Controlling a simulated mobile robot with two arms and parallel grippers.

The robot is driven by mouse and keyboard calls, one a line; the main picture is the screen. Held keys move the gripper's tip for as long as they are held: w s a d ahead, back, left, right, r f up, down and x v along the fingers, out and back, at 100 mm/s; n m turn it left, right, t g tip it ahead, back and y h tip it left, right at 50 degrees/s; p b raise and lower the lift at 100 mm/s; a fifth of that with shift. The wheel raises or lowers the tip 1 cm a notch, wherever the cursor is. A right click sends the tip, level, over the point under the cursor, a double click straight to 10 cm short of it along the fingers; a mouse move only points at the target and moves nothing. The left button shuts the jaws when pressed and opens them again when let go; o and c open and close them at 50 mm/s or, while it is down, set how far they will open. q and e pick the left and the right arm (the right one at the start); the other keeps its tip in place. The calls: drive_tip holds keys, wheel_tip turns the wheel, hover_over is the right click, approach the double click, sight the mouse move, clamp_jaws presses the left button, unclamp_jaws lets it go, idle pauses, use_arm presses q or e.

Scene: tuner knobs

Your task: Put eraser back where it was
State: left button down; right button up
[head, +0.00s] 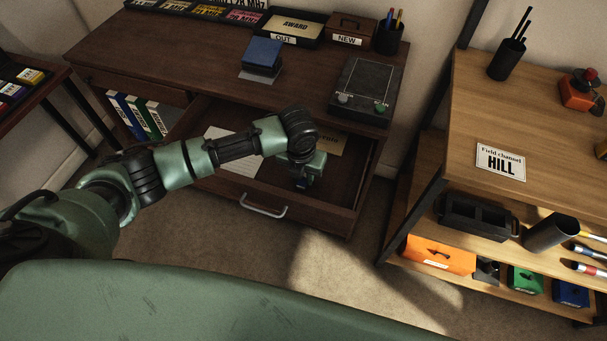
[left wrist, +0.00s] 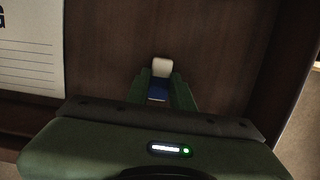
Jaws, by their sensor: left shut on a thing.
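The eraser (left wrist: 162,66) shows in the left wrist view as a white block with a blue sleeve. My left gripper (left wrist: 161,88) is shut on it, with a green finger on each side of the blue part. In the head view my left gripper (head: 303,182) reaches down into the open desk drawer (head: 350,198). A small blue patch shows at its fingers there, and the rest of the eraser is hidden. I cannot tell whether the eraser touches the drawer floor. My right gripper is not in view.
A lined white sheet (head: 222,160) lies in the drawer left of my gripper, and a brown envelope (head: 330,145) lies behind it. On the desk stand a dark box with knobs (head: 362,90) and a blue block (head: 263,54). A wooden shelf (head: 470,115) stands to the right.

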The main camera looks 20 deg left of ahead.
sight(301, 185)
use_arm(q)
drive_tip(key=shift+f, duration=0.15)
drive_tip(key=c, duration=1.2)
unclamp_jaws()
wheel_tip(301, 185, up, 12)
drive_tip(key=s, duration=0.1)
drive_tip(key=shift+s, duration=0.4)
